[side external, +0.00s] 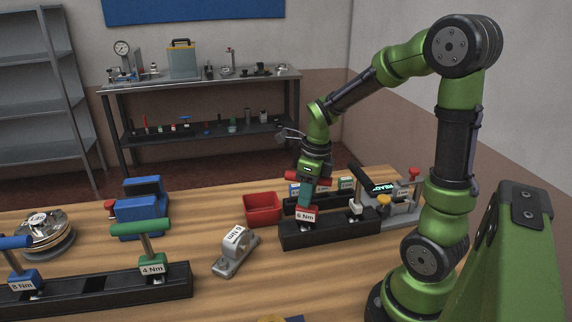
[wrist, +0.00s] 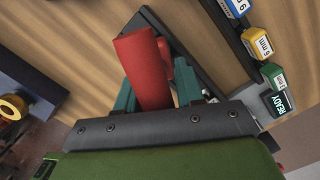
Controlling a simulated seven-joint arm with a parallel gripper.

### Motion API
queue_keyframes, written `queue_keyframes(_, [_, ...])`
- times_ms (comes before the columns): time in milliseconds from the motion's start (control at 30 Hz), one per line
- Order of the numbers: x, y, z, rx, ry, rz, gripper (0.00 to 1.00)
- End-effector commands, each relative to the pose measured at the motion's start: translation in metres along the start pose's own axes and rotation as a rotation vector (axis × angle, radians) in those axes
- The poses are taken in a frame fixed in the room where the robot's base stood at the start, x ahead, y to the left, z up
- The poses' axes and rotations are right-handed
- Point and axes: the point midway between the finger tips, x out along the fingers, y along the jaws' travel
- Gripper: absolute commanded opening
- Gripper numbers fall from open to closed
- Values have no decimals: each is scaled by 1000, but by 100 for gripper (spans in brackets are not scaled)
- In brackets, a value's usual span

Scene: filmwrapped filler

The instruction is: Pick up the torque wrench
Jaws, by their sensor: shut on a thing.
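The torque wrench with a red handle (side external: 324,177) and a red head labelled 6 Nm (side external: 306,216) stands upright at the black rack (side external: 332,230). My gripper (side external: 306,192) points down over it, with its teal fingers shut on the wrench. In the wrist view, the red handle (wrist: 143,66) sits between the fingers of my gripper (wrist: 156,88). The fingers hide part of the wrench shaft. I cannot tell whether the head is seated in the rack or slightly clear of it.
A red bin (side external: 262,208) and a grey 9 Nm piece (side external: 235,252) are left of the rack. A green-handled 4 Nm wrench (side external: 152,250) stands in the front-left rack (side external: 110,286). A device with a lit READY display (side external: 382,188) is at right.

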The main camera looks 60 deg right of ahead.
Motion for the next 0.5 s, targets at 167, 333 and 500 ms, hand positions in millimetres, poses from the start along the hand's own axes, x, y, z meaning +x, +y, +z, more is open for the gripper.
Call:
queue_keyframes(167, [0, 0, 0, 0, -1, -1, 0])
queue_keyframes(333, [-14, -1, 3, -1, -5, -3, 0])
queue_keyframes(500, [-48, -1, 7, -1, -6, -5, 0])
